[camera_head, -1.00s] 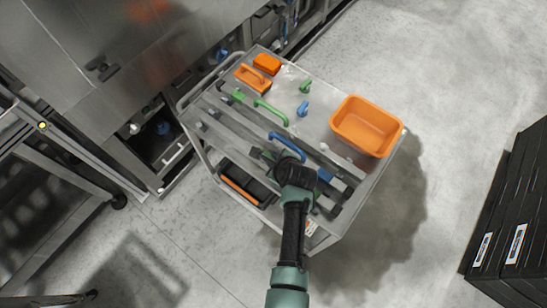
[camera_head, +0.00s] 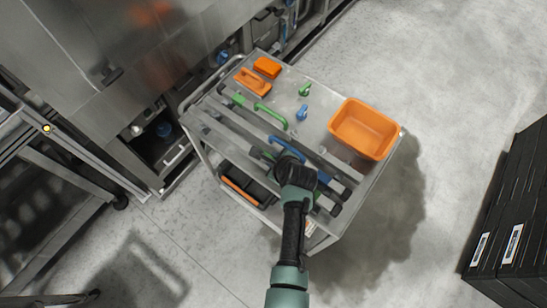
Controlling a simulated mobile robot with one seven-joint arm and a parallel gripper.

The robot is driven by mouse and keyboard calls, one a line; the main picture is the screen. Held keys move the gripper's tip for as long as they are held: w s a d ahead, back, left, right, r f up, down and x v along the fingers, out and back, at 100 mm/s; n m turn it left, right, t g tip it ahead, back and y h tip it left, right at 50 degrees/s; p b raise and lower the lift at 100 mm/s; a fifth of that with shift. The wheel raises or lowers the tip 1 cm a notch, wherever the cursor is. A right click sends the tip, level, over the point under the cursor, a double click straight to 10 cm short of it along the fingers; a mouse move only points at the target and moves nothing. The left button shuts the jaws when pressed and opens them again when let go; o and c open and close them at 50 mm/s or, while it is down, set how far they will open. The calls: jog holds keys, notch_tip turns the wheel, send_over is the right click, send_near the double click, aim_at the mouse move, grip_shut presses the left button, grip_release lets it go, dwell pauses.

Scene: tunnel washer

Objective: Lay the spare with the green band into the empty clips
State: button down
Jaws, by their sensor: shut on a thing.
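Several long grey bars (camera_head: 222,135) lie side by side along the front half of the steel cart top (camera_head: 318,112). My gripper (camera_head: 268,156) is low over the bars at the cart's near side, shut on what looks like one of the grey bars. My dark wrist hides the grip and much of that bar. I cannot make out a green band on it, or any empty clips.
An orange bin (camera_head: 364,128), an orange brush (camera_head: 253,81), an orange block (camera_head: 267,67) and small green and blue parts stand farther back. The washer (camera_head: 90,50) is close behind left; open floor lies right.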

jog(key=shift+w+r+p, duration=0.1)
jog(key=shift+r+p, duration=2.2)
jog(key=shift+r, duration=0.2)
